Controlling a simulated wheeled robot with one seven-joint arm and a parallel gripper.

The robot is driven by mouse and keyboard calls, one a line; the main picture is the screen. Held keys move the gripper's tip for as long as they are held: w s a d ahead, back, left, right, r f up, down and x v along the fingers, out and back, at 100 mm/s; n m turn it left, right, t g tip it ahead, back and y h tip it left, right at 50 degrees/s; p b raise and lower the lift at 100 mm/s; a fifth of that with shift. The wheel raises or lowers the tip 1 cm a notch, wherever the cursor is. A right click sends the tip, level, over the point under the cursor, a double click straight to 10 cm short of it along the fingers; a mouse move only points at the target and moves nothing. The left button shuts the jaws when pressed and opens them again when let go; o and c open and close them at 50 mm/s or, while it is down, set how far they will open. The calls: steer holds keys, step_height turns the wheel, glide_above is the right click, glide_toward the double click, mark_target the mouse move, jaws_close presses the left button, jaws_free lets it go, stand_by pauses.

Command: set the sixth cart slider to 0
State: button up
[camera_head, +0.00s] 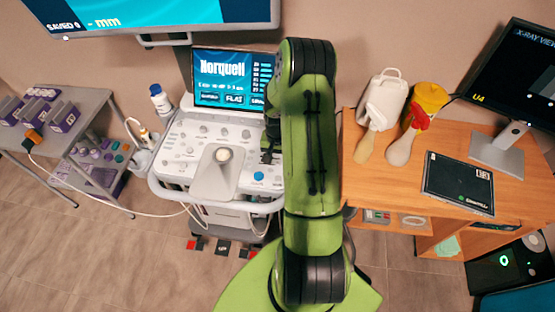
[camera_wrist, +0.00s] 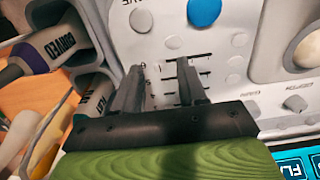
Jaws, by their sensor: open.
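The white cart console (camera_head: 178,172) stands left of the middle in the head view, with knobs, a trackball (camera_head: 223,154) and a blue knob (camera_head: 258,176). My green arm covers its right side. My gripper (camera_head: 268,150) hangs over the right part of the panel. In the wrist view my gripper (camera_wrist: 158,72) is open, its two dark fingers pointing at the panel. A bank of small sliders (camera_wrist: 171,88) shows between and beside the fingers, partly hidden by them. The blue knob (camera_wrist: 204,11) is just beyond. I cannot tell which slider is the sixth or read its setting.
The cart's screen (camera_head: 234,78) stands behind the console. Probes (camera_wrist: 50,46) sit in holders beside the panel, close to the left finger. A wooden desk (camera_head: 385,195) is on the right, with a tablet (camera_head: 458,183). A grey side table (camera_head: 75,128) is on the left.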

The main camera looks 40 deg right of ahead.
mark_target(258, 163)
steer(key=shift+f, duration=0.55)
jaws_close()
steer(key=w+a+b, duration=0.1)
steer(key=w+a, duration=0.3)
steer(key=w, duration=0.1)
steer(key=shift+b, duration=0.4)
jaws_free()
steer(key=shift+w, duration=0.1)
